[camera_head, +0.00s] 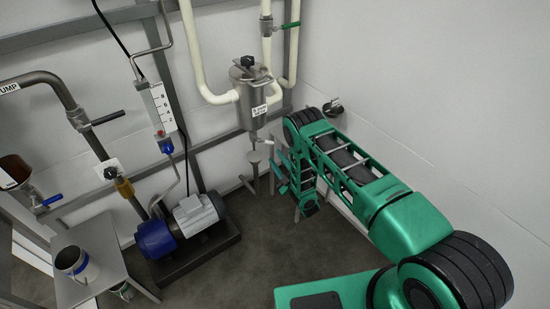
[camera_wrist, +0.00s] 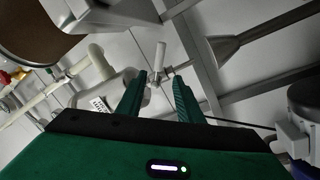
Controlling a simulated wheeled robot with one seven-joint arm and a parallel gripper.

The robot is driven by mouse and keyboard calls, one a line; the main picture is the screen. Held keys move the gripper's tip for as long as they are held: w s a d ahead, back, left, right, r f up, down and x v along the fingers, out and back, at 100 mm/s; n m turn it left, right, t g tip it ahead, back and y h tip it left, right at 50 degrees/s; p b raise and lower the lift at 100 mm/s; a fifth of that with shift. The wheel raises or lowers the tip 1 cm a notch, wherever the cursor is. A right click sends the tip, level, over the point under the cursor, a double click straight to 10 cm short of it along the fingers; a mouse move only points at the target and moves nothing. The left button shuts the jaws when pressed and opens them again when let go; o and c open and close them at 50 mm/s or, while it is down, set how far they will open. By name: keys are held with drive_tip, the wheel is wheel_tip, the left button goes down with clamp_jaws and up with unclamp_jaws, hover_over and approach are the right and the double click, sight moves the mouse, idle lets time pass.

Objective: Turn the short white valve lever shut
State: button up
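The short white valve lever (camera_head: 266,149) sits on the outlet under a small steel tank (camera_head: 249,95) in the head view. In the wrist view the lever (camera_wrist: 160,56) points up, just beyond the fingertips and roughly centred between them. Its metal valve body (camera_wrist: 154,79) shows in the gap between the fingers. My gripper (camera_wrist: 160,78) is open, its two green fingers apart with nothing held. In the head view my gripper (camera_head: 278,164) is just right of and below the lever. Contact with the lever cannot be told.
White pipes (camera_head: 192,50) run around the tank. A black wall knob (camera_head: 333,107) is by my arm. A blue pump with a grey motor (camera_head: 197,213) stands on the floor to the left. A metal table (camera_head: 100,270) is at lower left. The floor (camera_head: 270,245) is clear in front.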

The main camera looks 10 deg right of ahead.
sight(265, 142)
drive_tip(key=shift+s, duration=0.1)
clamp_jaws()
drive_tip(key=s+f+n+g+y, duration=0.1)
drive_tip(key=s+f+n+g, duration=0.3)
drive_tip(key=n, duration=1.5)
drive_tip(key=w+a+r+t, duration=0.2)
drive_tip(key=w, duration=0.9)
drive_tip(key=shift+w+r, duration=0.15)
drive_tip(key=shift+r, duration=0.2)
